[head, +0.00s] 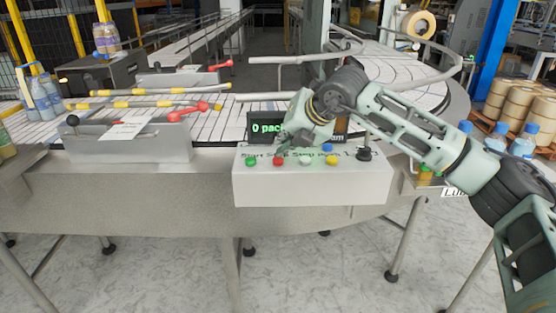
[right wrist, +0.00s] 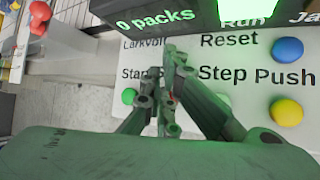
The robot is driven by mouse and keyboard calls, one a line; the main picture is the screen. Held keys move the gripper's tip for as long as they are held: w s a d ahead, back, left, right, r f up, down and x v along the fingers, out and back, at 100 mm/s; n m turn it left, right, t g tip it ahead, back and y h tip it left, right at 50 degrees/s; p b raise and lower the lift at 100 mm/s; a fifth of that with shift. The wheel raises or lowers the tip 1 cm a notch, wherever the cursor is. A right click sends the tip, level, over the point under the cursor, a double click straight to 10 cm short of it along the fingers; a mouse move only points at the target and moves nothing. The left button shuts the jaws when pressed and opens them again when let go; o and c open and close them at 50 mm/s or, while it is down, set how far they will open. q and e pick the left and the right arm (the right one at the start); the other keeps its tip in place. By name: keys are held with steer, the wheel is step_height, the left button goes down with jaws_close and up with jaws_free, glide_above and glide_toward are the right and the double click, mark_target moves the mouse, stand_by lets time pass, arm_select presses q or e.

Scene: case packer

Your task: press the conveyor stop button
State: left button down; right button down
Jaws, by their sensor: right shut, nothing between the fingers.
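The white control box (head: 310,187) stands at the front edge of the conveyor. Its row of buttons shows green (head: 250,161), red (head: 278,161), white (head: 305,160) and yellow (head: 331,160); the red one is under the Stop label. My right gripper (head: 284,147) is shut and empty, pointing down over the panel, behind the red button in the head view. In the right wrist view its fingers (right wrist: 172,58) cover the Stop label and I cannot make out the red button. I cannot tell whether the fingertips touch the panel. My left gripper is not in view.
A blue button (head: 327,148) and a black knob (head: 364,154) are also on the box. A dark display (head: 262,128) reading "0 packs" stands behind the fingers. A metal box with a red lever (head: 188,112) is to the left. Bottles (head: 495,140) stand to the right.

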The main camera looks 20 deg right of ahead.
steer(key=shift+f+b, duration=0.55)
steer(key=shift+b, duration=0.15)
stand_by(0.6)
stand_by(0.4)
steer(key=shift+r+p, duration=0.35)
steer(key=shift+r, duration=0.6)
step_height(320, 180, up, 5)
steer(key=shift+p, duration=1.15)
